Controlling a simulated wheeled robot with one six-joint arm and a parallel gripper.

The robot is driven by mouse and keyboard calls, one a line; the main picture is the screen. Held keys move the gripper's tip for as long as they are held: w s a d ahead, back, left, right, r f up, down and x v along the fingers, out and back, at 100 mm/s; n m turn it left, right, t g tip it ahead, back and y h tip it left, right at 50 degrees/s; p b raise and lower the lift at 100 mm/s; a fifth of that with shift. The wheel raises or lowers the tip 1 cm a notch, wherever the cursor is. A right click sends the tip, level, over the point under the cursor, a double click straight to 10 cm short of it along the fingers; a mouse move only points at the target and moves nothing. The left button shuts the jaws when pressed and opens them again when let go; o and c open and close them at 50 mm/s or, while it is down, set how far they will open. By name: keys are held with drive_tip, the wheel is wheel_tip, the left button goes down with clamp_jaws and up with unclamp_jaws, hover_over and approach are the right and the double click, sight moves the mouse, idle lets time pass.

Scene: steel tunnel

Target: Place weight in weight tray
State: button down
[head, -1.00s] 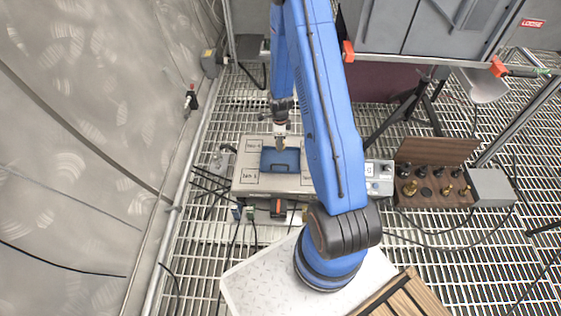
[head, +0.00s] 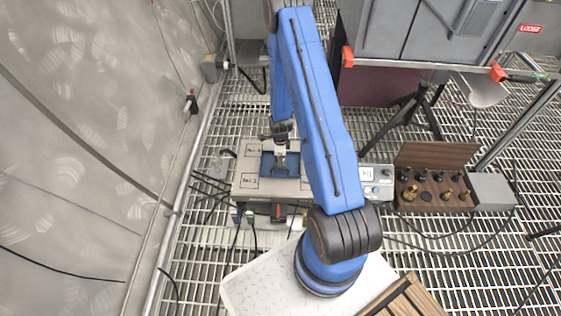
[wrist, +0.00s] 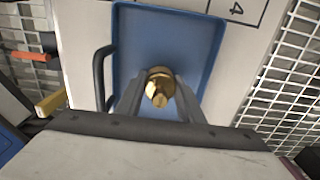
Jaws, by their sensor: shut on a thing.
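A brass weight (wrist: 159,88) sits between the fingers of my gripper (wrist: 158,98) in the wrist view, and the gripper is shut on it. The blue weight tray (wrist: 205,45) lies directly below and around the weight in that view, with a dark handle (wrist: 101,78) on its left side. In the head view my gripper (head: 280,160) is over the blue tray (head: 268,170), which rests on a pale labelled table-like box (head: 248,183). The weight is too small to make out in the head view. I cannot tell whether its base touches the tray floor.
A wooden case (head: 435,195) with several weights stands open at the right, next to a grey box (head: 492,190). A small device with a display (head: 375,182) stands right of the labelled box. Cables run over the grated floor. A grey wall (head: 90,150) closes the left side.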

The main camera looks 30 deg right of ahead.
drive_tip(key=shift+f, duration=0.15)
drive_tip(key=c, duration=1.2)
unclamp_jaws()
wheel_tip(320, 180, up, 12)
drive_tip(key=shift+r, duration=0.2)
drive_tip(key=s+a+r+n+t, duration=0.1)
drive_tip(key=s+a+r+n, duration=0.2)
drive_tip(key=r, duration=0.8)
drive_tip(key=s+a+r+n+t, duration=0.1)
drive_tip(key=s+a+r+n, duration=0.3)
drive_tip(key=r, duration=0.6)
drive_tip(key=a+r+n, duration=0.2)
drive_tip(key=r+n, duration=0.3)
drive_tip(key=r, duration=0.6)
drive_tip(key=s+a+r+n+t, duration=0.1)
drive_tip(key=s+r+n, duration=0.3)
drive_tip(key=s, duration=0.4)
drive_tip(key=s+a+r+n+t, duration=0.1)
drive_tip(key=s+a+r+n, duration=0.2)
drive_tip(key=s+r, duration=0.3)
drive_tip(key=s+a+r+n, duration=0.2)
drive_tip(key=s+r+n, duration=0.3)
drive_tip(key=s, duration=0.5)
drive_tip(key=shift+s+a+n+t, duration=0.15)
drive_tip(key=shift+a+n+t, duration=0.2)
drive_tip(key=shift+n+t, duration=0.05)
